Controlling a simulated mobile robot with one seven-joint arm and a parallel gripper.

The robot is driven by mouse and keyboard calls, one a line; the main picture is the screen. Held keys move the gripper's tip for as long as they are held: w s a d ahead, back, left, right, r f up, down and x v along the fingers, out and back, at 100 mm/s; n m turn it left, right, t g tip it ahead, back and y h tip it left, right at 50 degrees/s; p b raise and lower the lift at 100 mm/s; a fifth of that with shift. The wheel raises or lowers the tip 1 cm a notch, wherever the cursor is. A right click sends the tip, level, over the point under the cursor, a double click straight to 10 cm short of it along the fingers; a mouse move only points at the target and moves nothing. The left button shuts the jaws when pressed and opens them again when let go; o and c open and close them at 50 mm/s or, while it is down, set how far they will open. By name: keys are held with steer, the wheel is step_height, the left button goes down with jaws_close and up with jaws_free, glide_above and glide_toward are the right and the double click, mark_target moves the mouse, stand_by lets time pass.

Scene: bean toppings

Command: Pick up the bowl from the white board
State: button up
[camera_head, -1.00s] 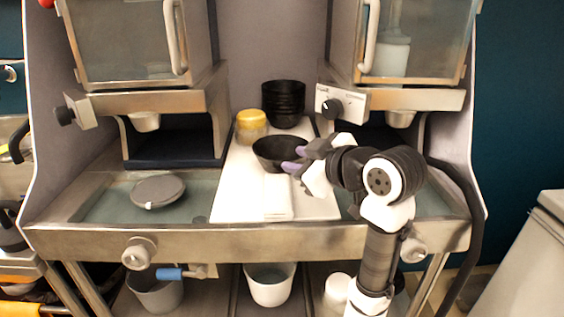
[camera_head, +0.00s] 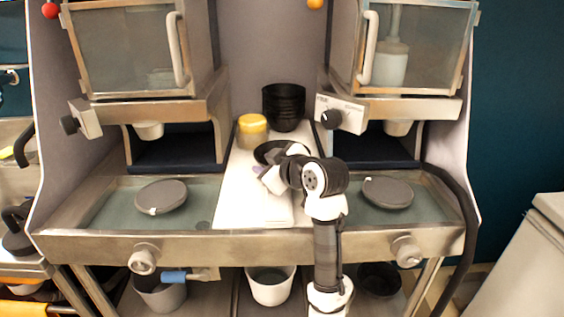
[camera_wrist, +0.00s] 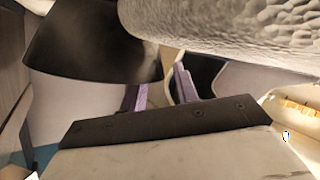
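The black bowl (camera_head: 268,150) sits on the white board (camera_head: 240,205), toward its back half, partly covered by my gripper and wrist. In the wrist view the bowl (camera_wrist: 85,45) is a large dark shape at the upper left. My gripper (camera_head: 260,172) is low over the board at the near side of the bowl. Its two purple fingers, which also show in the wrist view (camera_wrist: 161,92), stand apart. The bowl's edge comes close to the left finger and the gap; I cannot tell whether it touches them.
A stack of black bowls (camera_head: 284,105) and a yellow-lidded jar (camera_head: 252,130) stand behind the bowl. Grey round lids (camera_head: 161,195) (camera_head: 388,192) lie on both sides. Glass-fronted dispensers (camera_head: 125,45) (camera_head: 415,45) overhang left and right. A pale bumpy surface (camera_wrist: 240,25) is close to my wrist camera.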

steer(key=shift+w+f, duration=0.1)
steer(key=shift+f, duration=0.05)
steer(key=shift+a, duration=0.1)
jaws_close()
